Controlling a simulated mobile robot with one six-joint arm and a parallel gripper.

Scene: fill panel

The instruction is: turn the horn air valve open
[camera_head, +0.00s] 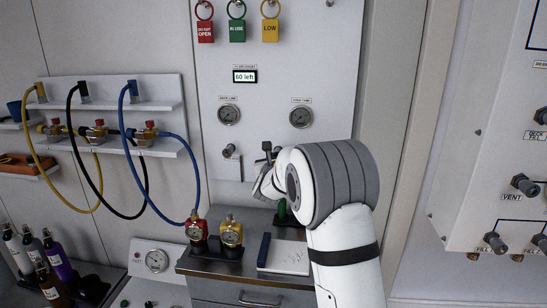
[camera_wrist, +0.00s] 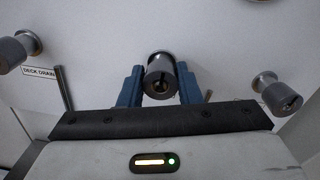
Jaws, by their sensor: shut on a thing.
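My gripper (camera_wrist: 160,88) has its two blue fingers on either side of a grey cylindrical valve knob (camera_wrist: 159,68) and is shut on it. In the head view my gripper (camera_head: 264,182) is at the lower part of the white panel (camera_head: 290,70), partly hidden by my arm.
In the wrist view, other grey knobs stand left (camera_wrist: 18,50) and right (camera_wrist: 276,92), with a "DECK DRAIN" label (camera_wrist: 39,72) by the left one. Two gauges (camera_head: 228,115) (camera_head: 301,117) sit above. A red gauge (camera_head: 196,232) and a yellow gauge (camera_head: 231,233) stand on the counter below.

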